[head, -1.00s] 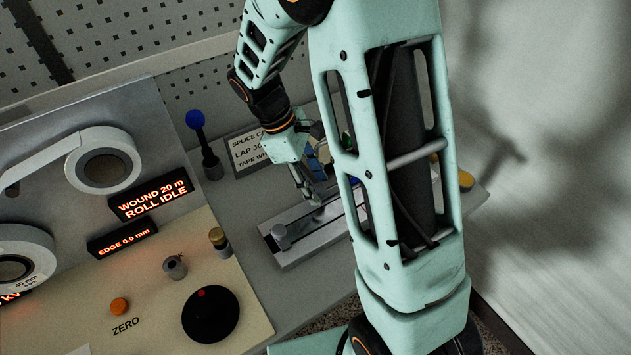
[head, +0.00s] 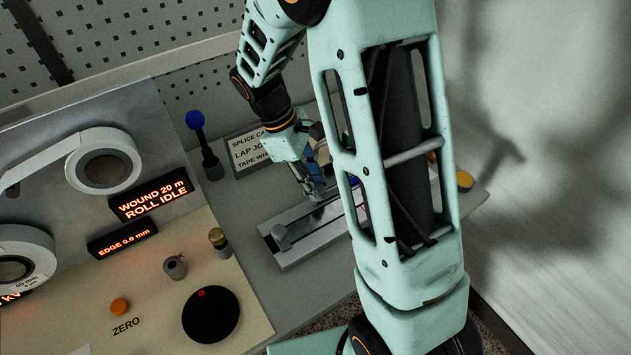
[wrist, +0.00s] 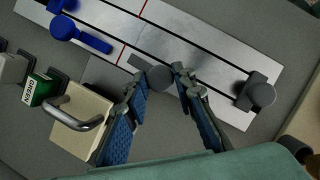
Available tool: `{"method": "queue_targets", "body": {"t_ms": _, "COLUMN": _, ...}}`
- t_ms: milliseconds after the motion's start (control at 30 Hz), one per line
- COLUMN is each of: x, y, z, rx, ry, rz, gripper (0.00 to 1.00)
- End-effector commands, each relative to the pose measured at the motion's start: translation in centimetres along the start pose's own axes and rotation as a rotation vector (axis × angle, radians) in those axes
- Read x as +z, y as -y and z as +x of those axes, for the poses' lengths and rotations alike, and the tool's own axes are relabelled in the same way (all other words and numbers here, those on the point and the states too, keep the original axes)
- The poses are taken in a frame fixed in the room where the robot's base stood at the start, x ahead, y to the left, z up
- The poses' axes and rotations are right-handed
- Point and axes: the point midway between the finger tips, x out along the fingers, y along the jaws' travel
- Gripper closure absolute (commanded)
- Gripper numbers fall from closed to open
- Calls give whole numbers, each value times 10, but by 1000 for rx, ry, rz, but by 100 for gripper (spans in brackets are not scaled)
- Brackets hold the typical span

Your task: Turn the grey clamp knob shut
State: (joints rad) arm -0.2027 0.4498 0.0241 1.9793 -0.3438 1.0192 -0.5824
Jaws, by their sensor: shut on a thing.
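The grey clamp knob (wrist: 160,78) sits near the edge of the metal splice rail (wrist: 195,52) in the wrist view, with a short grey bar beside it. My gripper (wrist: 161,84) has its two blue-padded fingers closed on either side of this knob. In the head view my gripper (head: 316,192) is down at the rail (head: 310,240), and the held knob is mostly hidden behind the fingers. A second grey knob (wrist: 262,94) stands free at one end of the rail, also visible in the head view (head: 280,234).
A blue clamp knob (wrist: 64,28) with a blue bar is farther along the rail. A cream block with a metal handle (wrist: 78,122) and a green labelled block (wrist: 42,88) lie close beside my fingers. A blue-topped post (head: 196,120) stands left of the arm.

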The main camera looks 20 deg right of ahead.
Motion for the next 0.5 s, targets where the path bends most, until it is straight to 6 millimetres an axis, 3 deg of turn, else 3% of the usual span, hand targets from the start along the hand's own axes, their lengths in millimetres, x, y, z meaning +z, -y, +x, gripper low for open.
{"method": "queue_targets", "body": {"t_ms": 500, "x": 1, "y": -4, "z": -1, "rx": -163, "ry": -1, "rz": 394, "gripper": 100}}
